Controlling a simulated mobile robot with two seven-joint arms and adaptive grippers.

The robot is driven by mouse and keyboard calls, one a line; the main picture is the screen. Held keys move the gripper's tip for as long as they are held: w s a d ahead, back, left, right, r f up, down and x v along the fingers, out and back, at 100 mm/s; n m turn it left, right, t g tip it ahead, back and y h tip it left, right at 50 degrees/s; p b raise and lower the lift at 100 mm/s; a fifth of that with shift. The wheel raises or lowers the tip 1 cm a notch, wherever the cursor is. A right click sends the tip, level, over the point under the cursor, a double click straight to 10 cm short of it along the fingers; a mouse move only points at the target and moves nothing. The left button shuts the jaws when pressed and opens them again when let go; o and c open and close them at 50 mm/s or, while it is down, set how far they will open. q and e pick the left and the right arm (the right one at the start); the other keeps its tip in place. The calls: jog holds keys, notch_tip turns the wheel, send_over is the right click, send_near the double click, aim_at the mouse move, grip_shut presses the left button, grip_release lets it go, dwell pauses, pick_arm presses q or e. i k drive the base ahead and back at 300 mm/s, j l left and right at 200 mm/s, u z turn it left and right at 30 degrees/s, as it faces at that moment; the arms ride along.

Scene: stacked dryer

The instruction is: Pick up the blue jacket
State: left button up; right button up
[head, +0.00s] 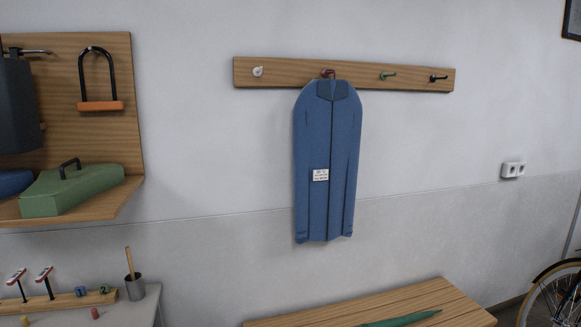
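The blue jacket (330,150) hangs on the wall from a red hook (328,73) on a wooden hook rail (300,75). It has a dark collar and a small white label with print on its front. It hangs straight down, and its lower edge is above the wooden bench top. Neither of my grippers is in the head view, and nothing is touching the jacket.
White, green and black hooks on the rail are empty. Below stands a wooden bench (300,322) with a green pointed item (405,318) on it. At left, a wooden shelf (125,195) holds a green case (75,190). A bicycle wheel (550,300) is at right.

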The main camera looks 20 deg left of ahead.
aim_at(328, 114)
jog(key=i+l+u, duration=0.5)
jog(key=l+u, duration=0.15)
jog(key=i+l+u, duration=0.1)
jog(key=l, duration=0.2)
jog(key=i+l, duration=0.15)
jog(key=l, duration=0.2)
jog(key=i+l+u, duration=0.15)
jog(key=l, duration=0.2)
jog(key=i+l, duration=0.15)
jog(key=l, duration=0.2)
jog(key=i+l, duration=0.1)
jog(key=l, duration=0.3)
jog(key=i+l+u, duration=0.1)
jog(key=l, duration=0.25)
jog(key=i+l, duration=0.2)
jog(key=l, duration=0.15)
jog(key=i+l, duration=0.1)
jog(key=l, duration=0.3)
jog(key=u, duration=0.05)
